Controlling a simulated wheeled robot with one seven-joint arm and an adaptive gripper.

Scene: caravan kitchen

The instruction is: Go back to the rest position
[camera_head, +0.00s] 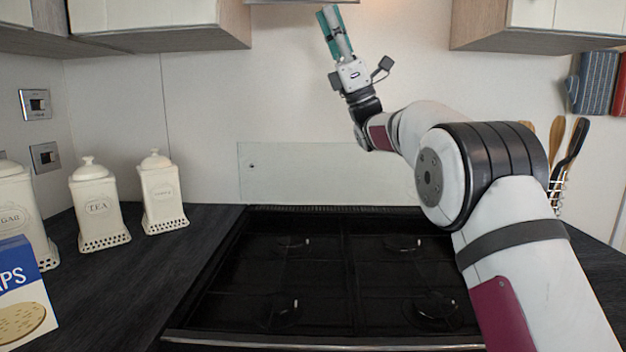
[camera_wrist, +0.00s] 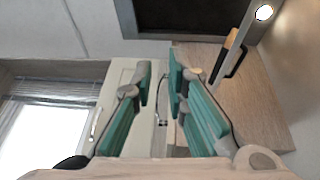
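My gripper (camera_head: 328,12) is raised above the hob, pointing up and slightly left, near the wall between the upper cupboards in the head view. Its teal finger pads also show in the wrist view (camera_wrist: 160,80), with a gap between them and nothing held. The gripper is open and empty. My arm reaches up from the lower right of the head view and hides part of the hob and worktop.
Upper cupboards hang at left (camera_head: 160,20) and right (camera_head: 540,20), close to the gripper's height. The black hob (camera_head: 340,265) is clear. Cream canisters (camera_head: 162,195) and a blue box (camera_head: 20,295) stand at left. Utensils (camera_head: 572,150) stand behind my arm at right.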

